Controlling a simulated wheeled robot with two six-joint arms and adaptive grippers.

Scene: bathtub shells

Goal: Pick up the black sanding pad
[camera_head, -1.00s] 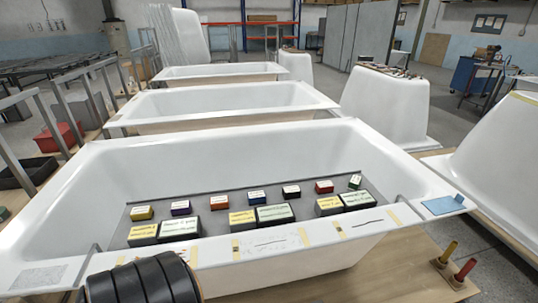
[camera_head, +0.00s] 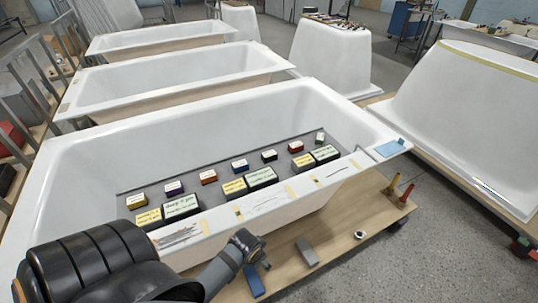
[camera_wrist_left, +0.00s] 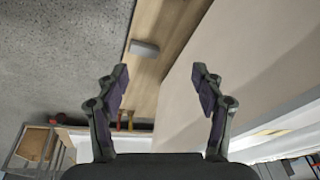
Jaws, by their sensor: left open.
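A small black block (camera_head: 269,156) with a pale top lies in the nearest bathtub, among several coloured blocks; I cannot tell if it is the black sanding pad. A plain grey block (camera_head: 306,252) lies on the wooden board in front of the tub. It also shows in the left wrist view (camera_wrist_left: 145,48), beyond the fingertips. My left gripper (camera_head: 243,248) is by the tub's front side, left of the grey block and apart from it. In the left wrist view my left gripper (camera_wrist_left: 163,76) is open and empty. My right gripper is not in view.
The nearest bathtub (camera_head: 85,148) has a raised front rim with scratched patches. A blue object (camera_head: 254,281) lies on the wooden board (camera_head: 345,222).

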